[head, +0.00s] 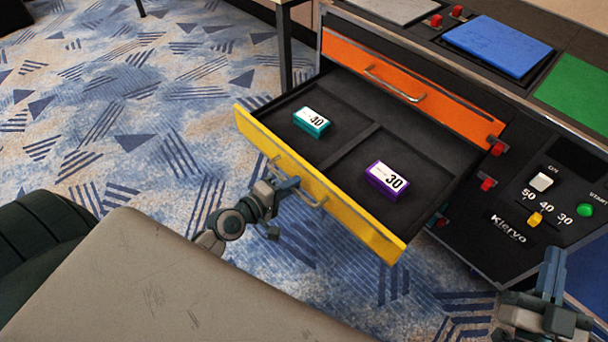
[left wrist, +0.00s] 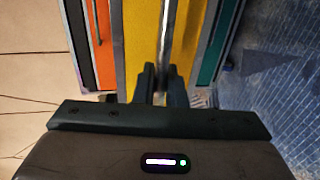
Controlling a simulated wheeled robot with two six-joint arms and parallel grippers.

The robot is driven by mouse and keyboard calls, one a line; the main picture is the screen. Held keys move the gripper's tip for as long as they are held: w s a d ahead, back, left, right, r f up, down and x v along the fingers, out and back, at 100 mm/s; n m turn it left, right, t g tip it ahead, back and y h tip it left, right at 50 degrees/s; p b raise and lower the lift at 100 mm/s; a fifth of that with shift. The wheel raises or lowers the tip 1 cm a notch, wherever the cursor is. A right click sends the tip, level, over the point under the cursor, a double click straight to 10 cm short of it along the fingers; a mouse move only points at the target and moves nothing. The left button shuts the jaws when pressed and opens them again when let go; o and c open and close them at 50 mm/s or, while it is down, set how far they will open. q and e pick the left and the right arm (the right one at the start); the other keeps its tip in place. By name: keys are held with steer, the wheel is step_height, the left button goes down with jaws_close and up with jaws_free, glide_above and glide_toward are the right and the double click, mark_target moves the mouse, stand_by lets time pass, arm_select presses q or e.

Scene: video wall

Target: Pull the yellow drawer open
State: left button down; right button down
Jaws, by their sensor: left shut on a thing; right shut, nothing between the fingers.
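The yellow drawer (head: 345,205) stands pulled well out of the black cabinet, below the shut orange drawer (head: 405,88). Its metal bar handle (head: 309,200) runs along the front. My left gripper (head: 286,188) is shut on the handle; the left wrist view shows the handle bar (left wrist: 166,45) running between the fingers (left wrist: 160,80). My right gripper (head: 552,275) is shut and empty at the lower right, apart from the drawer.
The cabinet's control panel has a slider knob (head: 535,219), a white switch (head: 541,182) and a green button (head: 585,210). Blue (head: 497,46) and green (head: 577,92) panels lie on top. A table leg (head: 285,50) stands behind the drawer. Carpet left of the drawer is clear.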

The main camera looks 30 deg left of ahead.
arm_select(q)
steer(key=shift+v, duration=0.8)
arm_select(e)
steer(key=shift+r, duration=0.3)
arm_select(q)
steer(key=shift+f, duration=0.15)
steer(key=c, duration=1.6)
jaws_free()
steer(key=shift+c, duration=0.2)
steer(key=shift+a, duration=0.1)
